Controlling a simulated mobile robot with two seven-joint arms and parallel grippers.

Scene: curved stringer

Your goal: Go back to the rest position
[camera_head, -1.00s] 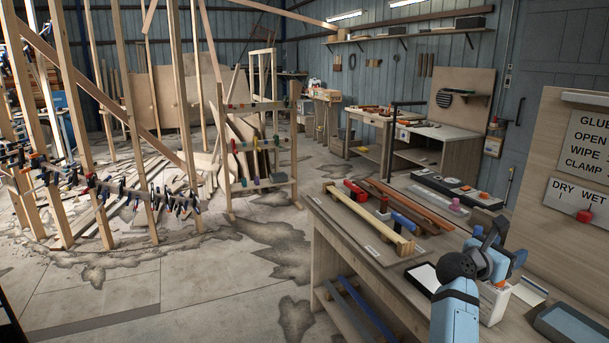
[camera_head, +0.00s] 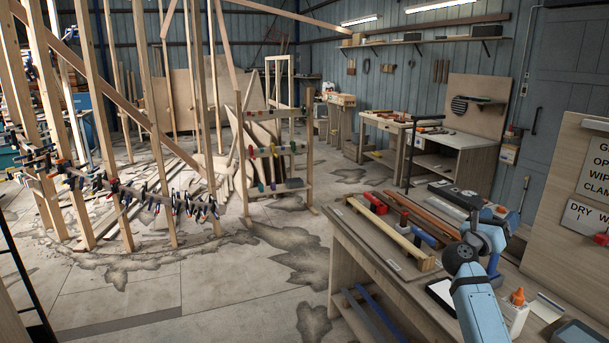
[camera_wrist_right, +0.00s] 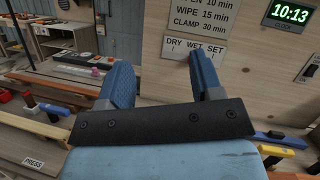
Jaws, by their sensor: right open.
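My right arm reaches in from the bottom right in the head view, over the near workbench (camera_head: 345,240). My right gripper (camera_head: 492,222) is at its end, above the bench's right part, and looks small and partly hidden by my own wrist. In the right wrist view, its two blue fingers (camera_wrist_right: 163,85) stand apart with nothing between them. Behind them is the sign board. My left gripper does not show in the head view.
The bench holds a pale wooden strip (camera_head: 391,233), a red block (camera_head: 375,203), a blue clamp (camera_head: 424,237) and a white glue bottle (camera_head: 514,312). A sign board (camera_head: 573,185) stands at the right. Open floor lies between.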

